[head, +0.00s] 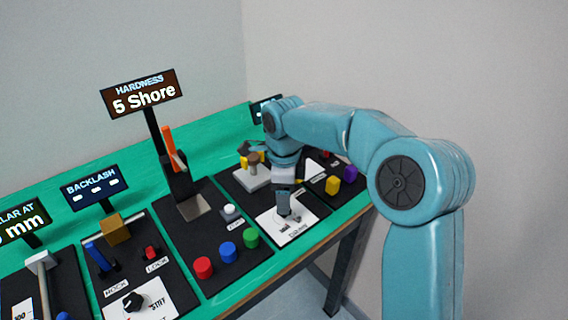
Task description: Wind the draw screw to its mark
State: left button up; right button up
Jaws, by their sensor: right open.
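My right gripper (287,212) is open and points down over a white label plate (299,225) at the right of the bench. A small knob seems to lie under its fingertips, but the fingers mostly hide it. I cannot tell whether the fingers touch it. The print on this plate is too small to read. No part is clearly marked as the draw screw in this view. Behind the gripper, a grey block with a yellow part (246,162) stands on the same dark panel. My left gripper is not in view.
A hardness sign (142,93) stands above a panel with red (202,267), blue (228,252) and green (251,237) knobs. Further left are a backlash sign (95,187) and a black dial (133,301). Yellow (333,185) and purple (350,173) knobs are right of the gripper.

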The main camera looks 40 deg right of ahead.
notch_tip(320, 180, up, 13)
jog(key=p, duration=0.2)
dwell(0.6)
